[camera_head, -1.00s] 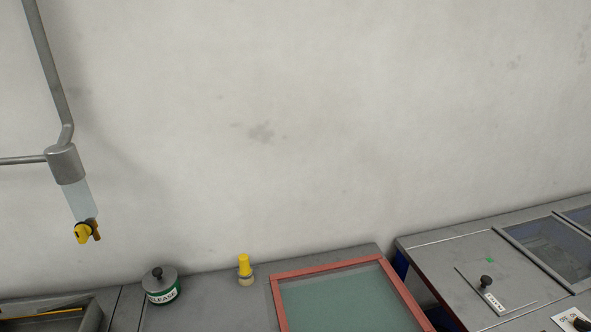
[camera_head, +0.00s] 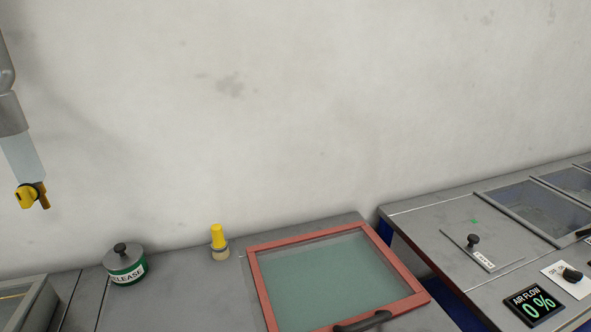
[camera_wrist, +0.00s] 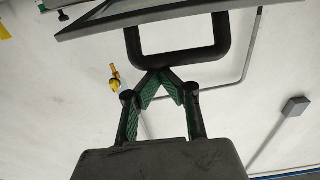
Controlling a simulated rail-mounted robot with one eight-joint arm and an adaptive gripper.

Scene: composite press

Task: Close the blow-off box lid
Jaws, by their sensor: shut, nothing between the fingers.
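In the head view, a red-framed clear panel (camera_head: 404,278) with a dark handle (camera_head: 364,322) is at the bottom centre, over the grey bench. It looks like the lid; how far it is tilted I cannot tell. In the wrist view, my gripper (camera_wrist: 157,78) is shut and empty, its fingertips meeting just at the bar of a dark U-shaped handle (camera_wrist: 222,48). Whether they touch it I cannot tell. That handle is fixed to a grey-edged panel (camera_wrist: 160,14), cut off at the top. My gripper is not in the head view.
A green-labelled RELEASE can (camera_head: 125,265) and a yellow-capped item (camera_head: 218,240) stand on the bench left of the red frame. A yellow valve (camera_head: 27,195) hangs at the left. An AIR FLOW display (camera_head: 534,304) reads 0 % on the right bench.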

